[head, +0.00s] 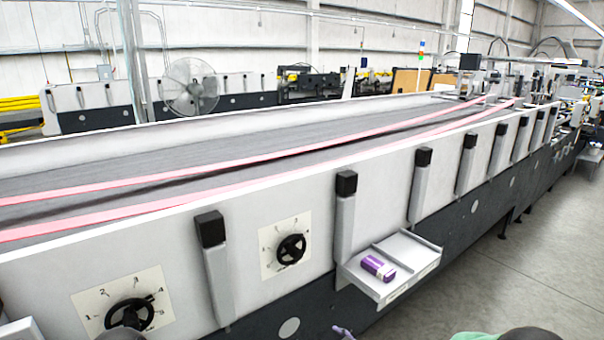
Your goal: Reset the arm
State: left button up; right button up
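Neither of my grippers can be made out in the head view. At the bottom edge, right of the middle, a small purple tip shows, and farther right a green and dark rounded shape is cut off by the frame. I cannot tell what they belong to. The folder gluer (390,190) runs from the near left to the far right. Its side panel carries a row of black-capped grey levers, such as the near lever (218,270). Two dial knobs, the near knob (130,314) and the farther knob (291,249), sit on numbered plates.
A small grey shelf (414,255) juts from the machine's side and bears a purple and white box (378,268). Two pink belts run along the machine's top. A large fan (191,87) stands behind. Bare concrete floor (540,265) lies to the right.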

jog(key=s+d+f+m+g+h, duration=0.15)
jog(key=s+f+m+g, duration=0.35)
jog(key=s+f, duration=1.15)
jog(key=s+f+g, duration=0.3)
jog(key=s+f, duration=0.1)
jog(key=s, duration=0.3)
jog(key=s+a+f+m+g+h, duration=0.1)
jog(key=s+f+g, duration=0.2)
jog(key=s, duration=0.5)
jog(key=shift+f, duration=0.55)
